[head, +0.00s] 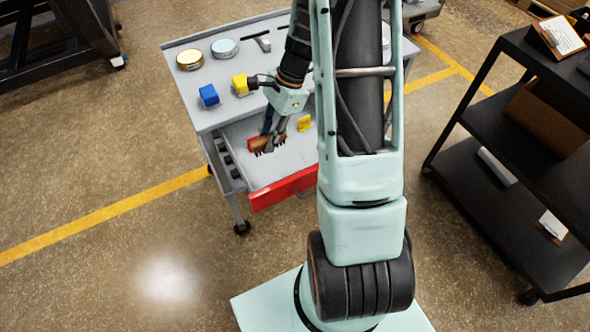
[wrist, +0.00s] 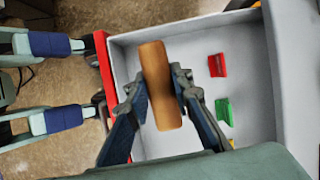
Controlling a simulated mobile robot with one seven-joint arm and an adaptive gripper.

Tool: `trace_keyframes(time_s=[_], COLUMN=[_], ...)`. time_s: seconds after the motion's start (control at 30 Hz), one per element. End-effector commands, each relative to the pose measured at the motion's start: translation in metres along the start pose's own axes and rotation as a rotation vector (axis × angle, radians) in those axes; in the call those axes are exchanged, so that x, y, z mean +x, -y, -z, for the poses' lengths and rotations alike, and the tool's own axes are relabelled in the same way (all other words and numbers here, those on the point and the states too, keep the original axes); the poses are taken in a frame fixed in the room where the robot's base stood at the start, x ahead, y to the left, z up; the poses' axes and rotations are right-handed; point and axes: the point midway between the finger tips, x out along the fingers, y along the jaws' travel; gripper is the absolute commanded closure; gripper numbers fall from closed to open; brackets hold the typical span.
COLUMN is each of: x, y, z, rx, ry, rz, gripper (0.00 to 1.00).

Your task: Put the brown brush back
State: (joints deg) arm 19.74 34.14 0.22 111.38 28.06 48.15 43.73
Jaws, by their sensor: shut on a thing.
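The brown brush (head: 262,143) is between the fingers of my gripper (head: 273,137), with its dark bristles pointing down. In the wrist view the brush's brown back (wrist: 158,85) lies between the two fingers of my gripper (wrist: 160,90), which is shut on it. The brush is over the open grey drawer (head: 278,168) with a red front (head: 285,188). I cannot tell whether the bristles touch the drawer floor. The wrist view shows the drawer's pale floor (wrist: 250,75) around the brush.
In the drawer lie a red piece (wrist: 217,65), a green piece (wrist: 224,111) and a yellow piece (head: 304,122). A gold tin (head: 189,60), a light blue tin (head: 224,48), a blue block (head: 208,96) and a yellow block (head: 241,85) stand on top. A black shelf cart (head: 480,175) is at right.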

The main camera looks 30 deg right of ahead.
Motion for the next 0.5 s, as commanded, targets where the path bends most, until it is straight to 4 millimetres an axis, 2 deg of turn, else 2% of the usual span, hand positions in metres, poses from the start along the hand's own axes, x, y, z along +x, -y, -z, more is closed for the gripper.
trace_keyframes(time_s=[0.03,0.2,0.3,0.5], x=[0.006,-0.003,-0.007,-0.016], y=[0.000,0.002,0.001,-0.004], z=[0.012,0.033,0.044,0.061], rx=[0.151,0.633,0.870,1.218], ry=[0.000,0.002,0.003,0.005], rz=[0.068,0.273,0.374,0.520], gripper=[1.00,1.00,1.00,1.00])
